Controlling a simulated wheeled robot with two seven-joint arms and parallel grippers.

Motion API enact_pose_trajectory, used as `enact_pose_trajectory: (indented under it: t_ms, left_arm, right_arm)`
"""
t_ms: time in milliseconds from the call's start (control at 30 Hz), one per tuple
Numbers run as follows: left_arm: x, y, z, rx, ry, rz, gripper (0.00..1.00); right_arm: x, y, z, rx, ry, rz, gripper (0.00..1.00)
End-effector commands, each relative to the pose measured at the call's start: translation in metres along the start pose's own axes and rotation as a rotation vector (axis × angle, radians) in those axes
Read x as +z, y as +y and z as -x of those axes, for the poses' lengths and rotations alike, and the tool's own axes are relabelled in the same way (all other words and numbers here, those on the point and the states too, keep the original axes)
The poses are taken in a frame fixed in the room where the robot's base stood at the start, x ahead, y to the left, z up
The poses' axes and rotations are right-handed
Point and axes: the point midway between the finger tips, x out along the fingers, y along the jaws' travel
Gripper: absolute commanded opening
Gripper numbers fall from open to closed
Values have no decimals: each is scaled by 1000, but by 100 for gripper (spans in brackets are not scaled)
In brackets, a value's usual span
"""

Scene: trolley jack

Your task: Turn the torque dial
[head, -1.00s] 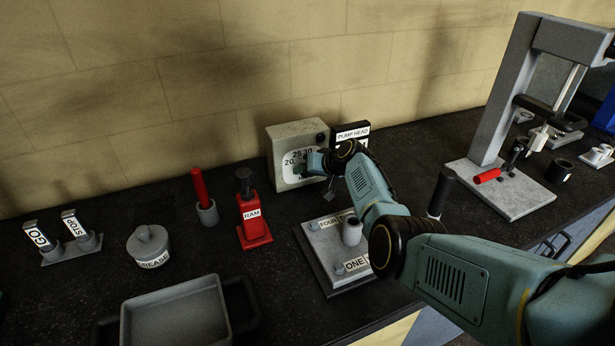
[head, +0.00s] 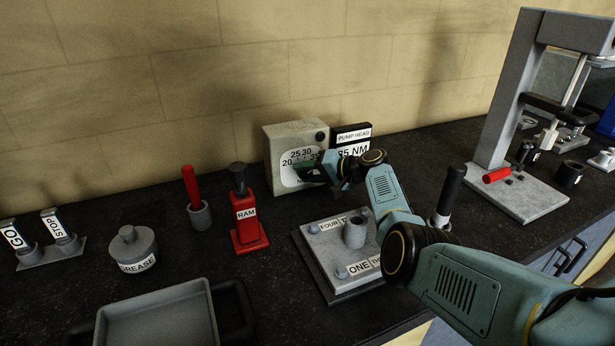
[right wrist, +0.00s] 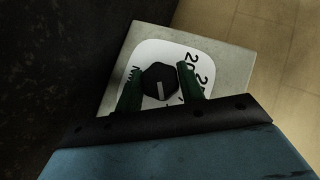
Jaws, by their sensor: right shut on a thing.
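The torque dial is a grey box (head: 292,134) against the wall, with a white numbered face (head: 288,180). In the right wrist view, the box (right wrist: 215,48) shows the white face (right wrist: 150,52) with a black knob (right wrist: 159,86) bearing a pale pointer line. My right gripper (right wrist: 159,74) has its green fingers on either side of the knob and is shut on it. In the head view, my right gripper (head: 322,174) reaches the face from the right and hides the knob. My left gripper is not in view.
A "PUMP HEAD" sign (head: 352,134) stands right of the box, close to my wrist. A numbered plate (head: 322,238) lies below my right arm. A red ram (head: 247,215) and a grey cup (head: 200,216) stand left. A grey press frame (head: 505,100) stands right.

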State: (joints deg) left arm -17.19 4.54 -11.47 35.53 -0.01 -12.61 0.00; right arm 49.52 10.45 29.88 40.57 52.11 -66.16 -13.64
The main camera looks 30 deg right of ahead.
Motion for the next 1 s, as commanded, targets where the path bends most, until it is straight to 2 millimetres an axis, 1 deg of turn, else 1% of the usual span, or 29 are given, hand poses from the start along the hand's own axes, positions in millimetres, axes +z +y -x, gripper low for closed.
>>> enact_pose_trajectory:
  t_ms: [367,400,567,867,1000]
  left_arm:
    - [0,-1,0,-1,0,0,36]
    - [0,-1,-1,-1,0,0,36]
    - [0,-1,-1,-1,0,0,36]
    - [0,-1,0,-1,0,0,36]
    - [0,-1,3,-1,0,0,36]
  right_arm:
    - [1,0,0,-4,-2,-8,16]
    - [1,0,0,-4,-2,-8,40]
    - [1,0,0,-4,-2,-7,60]
    - [0,0,1,-4,-1,-5,60]
    - [0,0,9,-3,1,-5,60]
